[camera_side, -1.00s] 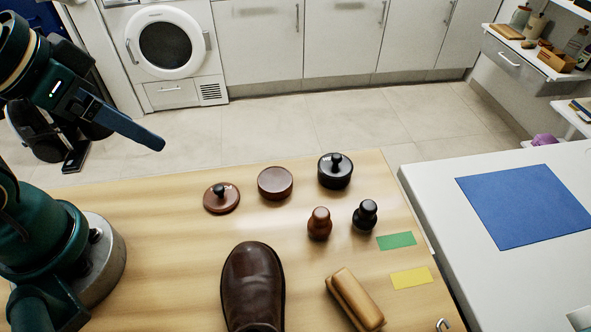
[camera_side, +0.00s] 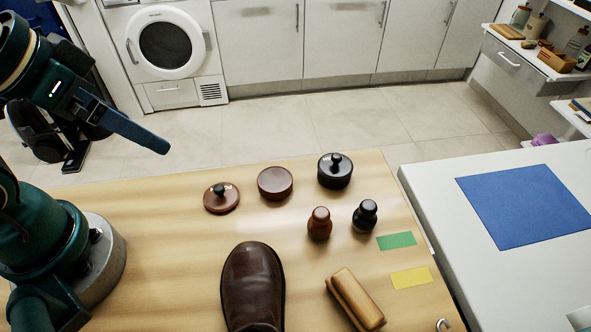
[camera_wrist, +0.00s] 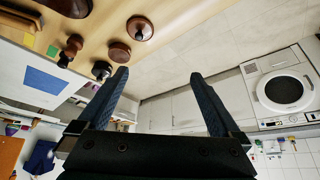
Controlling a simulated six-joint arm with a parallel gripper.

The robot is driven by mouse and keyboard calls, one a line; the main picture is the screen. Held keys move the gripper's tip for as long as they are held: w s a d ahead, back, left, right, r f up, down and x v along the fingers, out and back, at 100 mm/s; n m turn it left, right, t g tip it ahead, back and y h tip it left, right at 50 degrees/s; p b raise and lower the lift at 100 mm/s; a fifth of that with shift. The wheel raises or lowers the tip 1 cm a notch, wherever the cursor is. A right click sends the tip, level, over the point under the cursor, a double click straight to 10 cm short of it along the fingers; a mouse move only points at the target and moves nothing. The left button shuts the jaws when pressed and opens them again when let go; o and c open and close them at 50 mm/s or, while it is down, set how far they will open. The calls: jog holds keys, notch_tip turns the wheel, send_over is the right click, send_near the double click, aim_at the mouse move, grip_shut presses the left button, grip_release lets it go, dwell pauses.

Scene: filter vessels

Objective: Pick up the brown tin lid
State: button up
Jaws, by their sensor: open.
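The brown tin lid (camera_side: 230,204) lies flat on the wooden table, with a dark knob on top. It also shows at the top of the wrist view (camera_wrist: 133,24). The brown tin (camera_side: 275,184) stands open just right of it. A black tin (camera_side: 335,177) stands further right with a knobbed black lid on it. My gripper (camera_side: 156,142) is up at the left, above and apart from the lid. In the wrist view my gripper (camera_wrist: 159,75) has its two fingers spread with nothing between them. One finger is largely hidden in the side view.
A brown bottle-like piece (camera_side: 319,223) and a black one (camera_side: 365,216) stand right of the lid. A brown shoe (camera_side: 252,285) and a wooden brush (camera_side: 355,299) lie nearer the front. Green (camera_side: 396,241) and yellow (camera_side: 411,278) patches mark the right side. The table left of the lid is clear.

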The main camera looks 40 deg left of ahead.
jog(key=g, duration=0.5)
send_over(218, 187)
notch_tip(218, 187, down, 10)
jog(key=shift+w, duration=0.1)
jog(key=shift+f+g, duration=0.3)
jog(key=shift+f, duration=2.4)
jog(key=c, duration=1.2)
